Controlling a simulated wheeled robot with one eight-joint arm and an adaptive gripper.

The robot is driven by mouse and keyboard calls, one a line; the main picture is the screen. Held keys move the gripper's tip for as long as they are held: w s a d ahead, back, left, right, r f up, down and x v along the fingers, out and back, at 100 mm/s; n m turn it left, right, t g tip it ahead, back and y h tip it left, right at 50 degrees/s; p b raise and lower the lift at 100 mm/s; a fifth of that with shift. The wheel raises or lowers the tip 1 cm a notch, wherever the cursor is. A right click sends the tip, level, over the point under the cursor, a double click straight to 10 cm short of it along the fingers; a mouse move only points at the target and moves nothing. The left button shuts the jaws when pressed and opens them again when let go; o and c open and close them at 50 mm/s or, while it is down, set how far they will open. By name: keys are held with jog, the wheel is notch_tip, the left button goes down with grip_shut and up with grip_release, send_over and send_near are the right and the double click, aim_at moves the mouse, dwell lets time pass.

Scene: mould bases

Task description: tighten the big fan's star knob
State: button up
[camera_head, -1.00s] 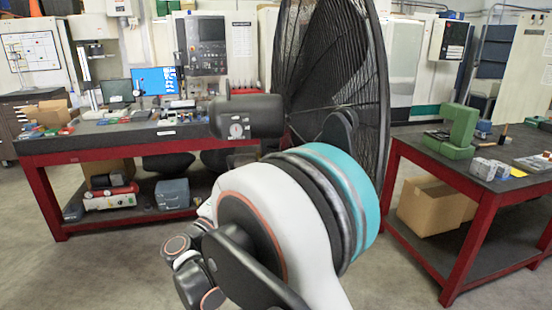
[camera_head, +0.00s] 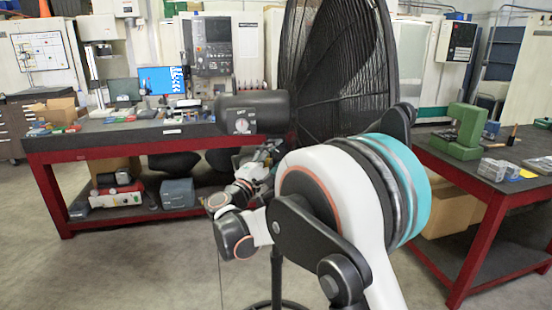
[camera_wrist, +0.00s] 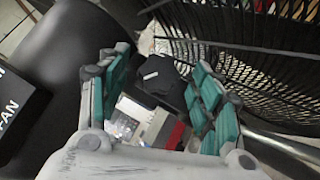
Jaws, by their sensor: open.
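The big fan's black wire cage (camera_head: 335,70) and motor housing (camera_head: 250,113) stand in the middle of the head view. In the wrist view the housing (camera_wrist: 60,75) fills the left and the cage (camera_wrist: 250,70) the upper right. A black knob-like part (camera_wrist: 160,78) with a pale mark shows between my fingers; it looks like the star knob, but its lobes are unclear. My gripper (camera_wrist: 161,62) is open, its teal-padded fingers on either side of that part in the picture. I cannot tell whether they touch it. In the head view my gripper (camera_head: 268,150) is small, just below the housing.
A red-framed workbench (camera_head: 110,145) with tools and a monitor (camera_head: 160,80) stands behind at left. Another red-framed table (camera_head: 480,195) with a green block-like machine (camera_head: 462,132) stands at right. The fan's stand (camera_head: 277,275) reaches the floor in front. Floor at lower left is clear.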

jog(key=c, duration=1.1)
jog(key=shift+o, duration=0.2)
jog(key=shift+r, duration=0.1)
jog(key=shift+r+m+g+p, duration=0.2)
jog(key=shift+m+g+p, duration=0.6)
jog(key=shift+p, duration=0.1)
jog(key=m+g+p, duration=0.1)
jog(key=m+g+y+p, duration=0.1)
jog(key=p, duration=0.1)
jog(key=shift+r+m+y, duration=0.3)
jog(key=shift+r+m+g+y+p, duration=0.15)
jog(key=shift+m+g+y+p, duration=0.55)
jog(key=shift+p, duration=0.25)
jog(key=shift+d+m+g+y+p, duration=0.1)
jog(key=shift+m+g+y+p, duration=0.4)
jog(key=shift+m+y+p, duration=0.35)
